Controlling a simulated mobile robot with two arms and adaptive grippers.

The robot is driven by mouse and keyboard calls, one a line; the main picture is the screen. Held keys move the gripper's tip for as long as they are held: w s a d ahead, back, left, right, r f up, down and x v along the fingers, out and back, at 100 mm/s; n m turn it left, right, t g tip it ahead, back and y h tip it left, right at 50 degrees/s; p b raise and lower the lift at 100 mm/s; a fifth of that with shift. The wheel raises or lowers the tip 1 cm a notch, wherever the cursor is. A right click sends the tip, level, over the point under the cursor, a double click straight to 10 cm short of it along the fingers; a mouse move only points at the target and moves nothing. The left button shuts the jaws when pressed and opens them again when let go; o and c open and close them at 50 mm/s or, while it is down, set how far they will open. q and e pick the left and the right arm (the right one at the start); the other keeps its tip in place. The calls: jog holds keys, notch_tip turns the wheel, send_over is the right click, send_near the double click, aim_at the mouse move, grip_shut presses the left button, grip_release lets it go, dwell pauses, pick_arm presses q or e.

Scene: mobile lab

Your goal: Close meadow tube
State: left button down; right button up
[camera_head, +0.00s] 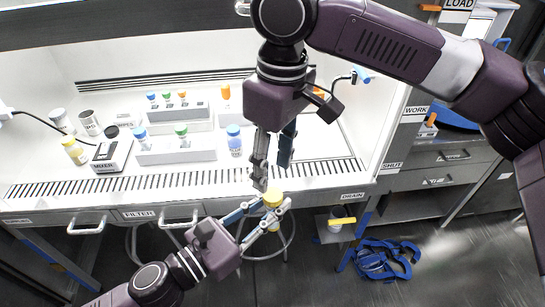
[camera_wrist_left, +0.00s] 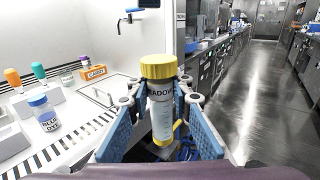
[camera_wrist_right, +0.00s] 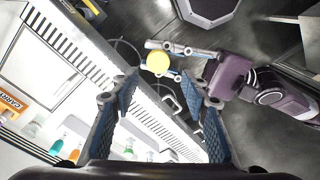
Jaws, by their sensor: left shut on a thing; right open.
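The meadow tube (camera_wrist_left: 161,118) is a clear tube with a label that reads in part "EADOW". It stands upright in my left gripper (camera_wrist_left: 160,100), which is shut on its body in front of the bench. A yellow cap (camera_wrist_left: 158,67) sits on top of the tube; whether it is fully tight I cannot tell. In the head view the cap (camera_head: 272,197) shows at the tip of my left gripper. My right gripper (camera_wrist_right: 160,99) is open and empty, pointing down above the tube. In the right wrist view the yellow cap (camera_wrist_right: 158,62) lies ahead between its fingers, apart from them.
The white bench (camera_head: 60,175) holds racks with several capped bottles, a blue dye bottle (camera_head: 234,140), a mixer (camera_head: 112,150) and a yellow-capped bottle (camera_head: 74,150). Blue coiled material (camera_head: 385,260) lies on the floor. Open floor lies to the right.

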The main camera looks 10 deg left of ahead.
aim_at(273, 194)
jog(key=n, duration=0.5)
jog(key=shift+r+n, duration=0.2)
jog(key=shift+n, duration=0.2)
jog(key=n, duration=0.5)
jog(key=shift+r+n, duration=0.2)
jog(key=shift+n, duration=0.1)
jog(key=n, duration=0.5)
jog(key=shift+r+h, duration=0.15)
jog(key=shift+h, duration=0.15)
jog(key=n, duration=0.5)
jog(key=shift+r, duration=0.15)
jog(key=shift+f, duration=4)
jog(key=shift+c, duration=0.6)
